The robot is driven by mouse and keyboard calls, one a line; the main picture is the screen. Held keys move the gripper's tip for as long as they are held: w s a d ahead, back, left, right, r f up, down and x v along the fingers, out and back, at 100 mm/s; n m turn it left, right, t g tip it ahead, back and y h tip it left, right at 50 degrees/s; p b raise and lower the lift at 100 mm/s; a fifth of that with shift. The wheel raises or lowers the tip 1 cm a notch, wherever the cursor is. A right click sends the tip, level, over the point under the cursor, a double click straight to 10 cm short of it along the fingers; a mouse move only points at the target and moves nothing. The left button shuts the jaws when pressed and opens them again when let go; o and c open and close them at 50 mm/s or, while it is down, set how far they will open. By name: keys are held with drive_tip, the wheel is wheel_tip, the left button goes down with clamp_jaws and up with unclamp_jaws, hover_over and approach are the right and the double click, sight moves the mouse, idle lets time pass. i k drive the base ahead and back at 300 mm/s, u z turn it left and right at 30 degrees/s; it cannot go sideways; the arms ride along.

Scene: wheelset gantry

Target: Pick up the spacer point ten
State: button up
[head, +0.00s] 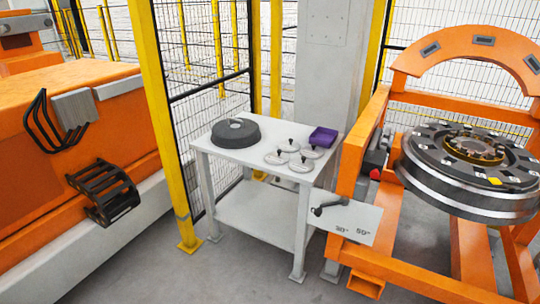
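Several small round silver discs with dark knobs on top stand on the right half of a white table (222,155). One disc (276,157) is at the left of the group, one (301,164) at the front, one (312,152) at the right and one (290,145) at the back. I cannot read any marking that tells which is the spacer point ten. My gripper is not in view.
A dark grey round part (236,132) and a purple tray (323,137) also stand on the table. An orange gantry (352,165) with a large wheel (470,200) is at the right. A yellow fence post (165,120) and an orange machine (75,150) are at the left. Grey floor is clear in front.

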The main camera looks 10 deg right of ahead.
sight(289, 146)
drive_tip(key=u, duration=0.25)
drive_tip(key=k, duration=0.8)
drive_tip(key=z, duration=0.2)
drive_tip(key=i, duration=1.65)
drive_tip(key=u, duration=0.7)
drive_tip(key=i, duration=0.35)
drive_tip(key=u, duration=0.2)
